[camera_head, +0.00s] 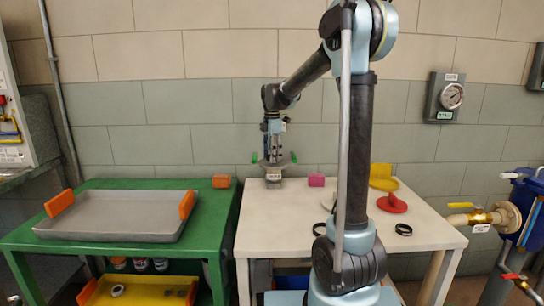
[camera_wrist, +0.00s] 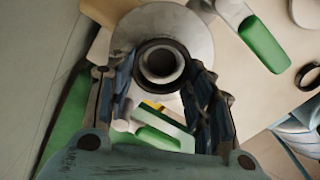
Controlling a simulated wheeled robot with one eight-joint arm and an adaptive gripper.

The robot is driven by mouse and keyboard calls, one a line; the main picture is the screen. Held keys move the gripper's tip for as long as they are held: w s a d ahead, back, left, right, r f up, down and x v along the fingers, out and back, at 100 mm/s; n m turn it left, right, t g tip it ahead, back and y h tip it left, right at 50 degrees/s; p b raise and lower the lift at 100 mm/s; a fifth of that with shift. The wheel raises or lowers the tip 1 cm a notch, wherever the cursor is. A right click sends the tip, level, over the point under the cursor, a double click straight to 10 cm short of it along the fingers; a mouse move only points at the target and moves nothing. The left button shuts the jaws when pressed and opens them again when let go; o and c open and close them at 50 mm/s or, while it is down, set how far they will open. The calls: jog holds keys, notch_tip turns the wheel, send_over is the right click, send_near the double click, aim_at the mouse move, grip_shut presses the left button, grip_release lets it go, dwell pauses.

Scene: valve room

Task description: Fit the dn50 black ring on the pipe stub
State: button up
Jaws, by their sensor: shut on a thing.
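My gripper (camera_head: 273,148) is at the back left of the white table, pointing down over a grey round flange with green handles (camera_head: 276,163). In the wrist view its fingers (camera_wrist: 162,72) are shut on a black ring (camera_wrist: 142,50). The ring appears around the grey pipe stub (camera_wrist: 160,64), whose open end shows through it. I cannot tell whether the ring is seated or still above the stub. The flange (camera_wrist: 195,38) and a green handle (camera_wrist: 263,44) show beyond. A second black ring (camera_head: 403,229) lies at the right of the table.
The white table (camera_head: 275,235) has clear room at its front left. A grey tray (camera_head: 115,222) sits on the green table (camera_head: 205,215). A brass valve (camera_head: 480,217) is at right.

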jog(key=shift+f, duration=0.35)
dwell(0.5)
jog(key=o, duration=1)
jog(key=shift+c, duration=0.2)
jog(key=o, duration=0.4)
jog(key=shift+r, duration=0.15)
jog(key=shift+r, duration=3.4)
